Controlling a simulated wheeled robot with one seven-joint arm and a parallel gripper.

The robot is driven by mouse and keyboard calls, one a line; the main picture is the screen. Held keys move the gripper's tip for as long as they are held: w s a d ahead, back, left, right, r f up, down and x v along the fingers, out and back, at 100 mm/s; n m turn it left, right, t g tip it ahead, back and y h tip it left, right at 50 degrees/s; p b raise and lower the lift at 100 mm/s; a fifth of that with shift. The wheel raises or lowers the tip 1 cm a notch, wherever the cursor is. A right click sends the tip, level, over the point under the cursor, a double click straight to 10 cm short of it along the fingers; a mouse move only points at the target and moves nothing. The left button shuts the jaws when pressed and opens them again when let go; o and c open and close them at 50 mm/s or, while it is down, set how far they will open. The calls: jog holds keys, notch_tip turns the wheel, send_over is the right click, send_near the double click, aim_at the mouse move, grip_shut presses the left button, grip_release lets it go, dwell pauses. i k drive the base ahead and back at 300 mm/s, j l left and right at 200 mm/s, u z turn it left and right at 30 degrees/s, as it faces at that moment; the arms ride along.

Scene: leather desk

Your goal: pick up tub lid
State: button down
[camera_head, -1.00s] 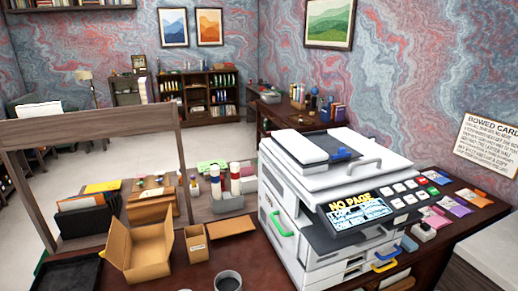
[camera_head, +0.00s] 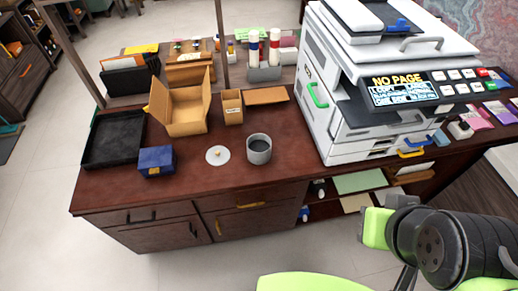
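The tub lid (camera_head: 218,155), a small round white disc with a small knob at its middle, lies flat on the dark red-brown desk top. A grey open tub (camera_head: 259,149) stands just right of it, and the lid is off the tub. My arm shows at the lower right, in front of the desk and well away from the lid. My gripper's fingertips cannot be made out, so its opening is hidden from me.
A blue box (camera_head: 156,161) stands left of the lid, beside a black tray (camera_head: 115,139). An open cardboard box (camera_head: 181,112) and a small carton (camera_head: 232,107) stand behind. A large white printer (camera_head: 380,90) fills the right side. The desk's front strip (camera_head: 190,185) is clear.

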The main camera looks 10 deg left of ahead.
aim_at(218, 155)
jog(key=u, duration=1.25)
